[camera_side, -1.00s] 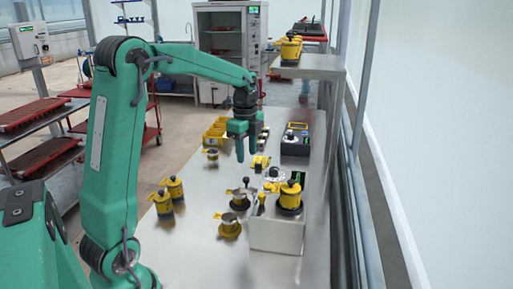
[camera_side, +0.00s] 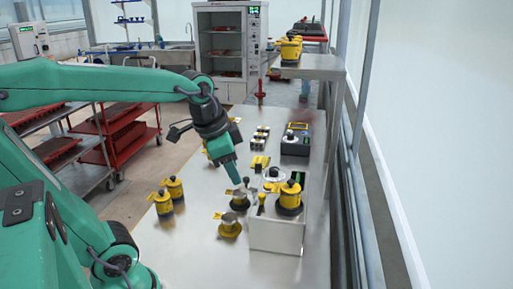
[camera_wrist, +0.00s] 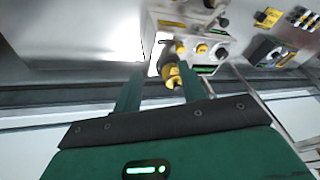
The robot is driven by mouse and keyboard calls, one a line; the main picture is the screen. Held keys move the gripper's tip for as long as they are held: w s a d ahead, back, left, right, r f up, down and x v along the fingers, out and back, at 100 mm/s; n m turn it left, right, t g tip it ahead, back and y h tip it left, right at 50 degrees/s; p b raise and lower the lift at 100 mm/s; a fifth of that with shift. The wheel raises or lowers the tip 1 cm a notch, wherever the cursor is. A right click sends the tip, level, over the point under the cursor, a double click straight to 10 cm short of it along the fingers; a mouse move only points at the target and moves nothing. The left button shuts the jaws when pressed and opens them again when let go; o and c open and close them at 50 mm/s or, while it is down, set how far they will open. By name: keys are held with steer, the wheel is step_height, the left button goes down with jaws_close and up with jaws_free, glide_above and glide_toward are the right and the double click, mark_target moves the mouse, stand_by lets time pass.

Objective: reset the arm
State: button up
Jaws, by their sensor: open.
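My gripper (camera_side: 233,172) is above the steel bench (camera_side: 200,235) in the side view, tilted downward with its fingers seen edge-on. In the wrist view its two green fingers (camera_wrist: 160,92) are apart with nothing clasped. A yellow and black pot (camera_wrist: 172,68) shows between and beyond the fingers there. That pot (camera_side: 290,196) stands on a grey box (camera_side: 275,235) in the side view, right of and below my gripper.
A black device with a yellow-framed screen (camera_side: 296,140) is farther back, beside small black and yellow blocks (camera_side: 261,138). A raised shelf (camera_side: 310,66) stands behind. The bench's front left is clear.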

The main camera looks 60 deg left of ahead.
steer(key=s+d+f+n+t, duration=0.1)
steer(key=s+d+n, duration=0.2)
steer(key=s+n, duration=0.1)
steer(key=shift+s+d+f+t, duration=0.15)
steer(key=shift+s+f+t, duration=0.2)
steer(key=shift+s, duration=0.45)
